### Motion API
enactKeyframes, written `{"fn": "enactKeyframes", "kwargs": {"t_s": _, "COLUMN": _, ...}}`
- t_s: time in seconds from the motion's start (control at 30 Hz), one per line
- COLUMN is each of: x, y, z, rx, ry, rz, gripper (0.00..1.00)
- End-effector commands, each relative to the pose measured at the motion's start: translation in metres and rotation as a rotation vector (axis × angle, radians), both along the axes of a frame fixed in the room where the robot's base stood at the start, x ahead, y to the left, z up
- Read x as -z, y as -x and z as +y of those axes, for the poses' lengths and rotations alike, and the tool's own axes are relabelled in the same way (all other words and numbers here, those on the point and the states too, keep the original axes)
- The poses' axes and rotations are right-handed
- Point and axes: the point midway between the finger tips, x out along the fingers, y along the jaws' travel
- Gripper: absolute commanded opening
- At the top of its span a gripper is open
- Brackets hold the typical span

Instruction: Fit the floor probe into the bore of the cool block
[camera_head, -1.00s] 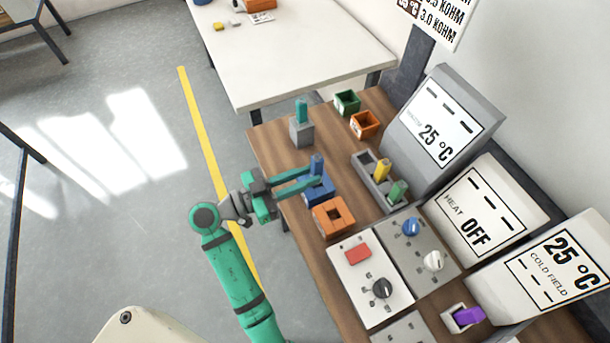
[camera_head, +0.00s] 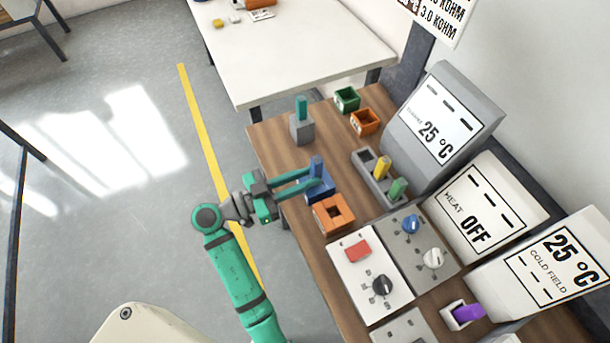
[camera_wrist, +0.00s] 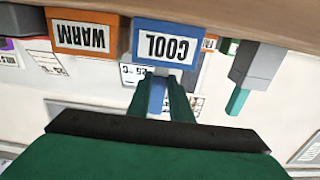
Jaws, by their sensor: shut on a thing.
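The cool block (camera_head: 321,194) is blue and sits near the left edge of the wooden bench. In the wrist view its COOL label (camera_wrist: 168,45) shows upside down. My gripper (camera_head: 315,176) reaches in from the left and is shut on a blue probe (camera_head: 316,163), which I take to be the floor probe. The probe stands about upright at the cool block, its top above my fingers. In the wrist view the probe (camera_wrist: 156,97) shows between the fingers, in line with the block. The bore is hidden, so I cannot tell how deep the probe sits.
The orange warm block (camera_head: 334,215) is close beside the cool block. A grey block with a teal probe (camera_head: 301,108) stands farther back. A grey rack (camera_head: 365,162) holds yellow and green probes. Control panels (camera_head: 370,283) and displays fill the right side.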

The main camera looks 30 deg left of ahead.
Motion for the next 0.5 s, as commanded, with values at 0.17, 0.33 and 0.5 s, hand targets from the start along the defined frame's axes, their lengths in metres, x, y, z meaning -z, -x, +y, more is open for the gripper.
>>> {"fn": "enactKeyframes", "kwargs": {"t_s": 0.17, "x": 0.004, "y": 0.0001, "z": -0.0001, "rx": 0.0, "ry": 0.0, "rz": 0.0, "gripper": 0.0}}
{"fn": "enactKeyframes", "kwargs": {"t_s": 0.33, "x": 0.0074, "y": 0.0001, "z": -0.0002, "rx": 0.0, "ry": 0.001, "rz": 0.001, "gripper": 0.0}}
{"fn": "enactKeyframes", "kwargs": {"t_s": 0.5, "x": 0.0109, "y": 0.0, "z": -0.0001, "rx": 0.0, "ry": 0.0, "rz": 0.0, "gripper": 0.0}}
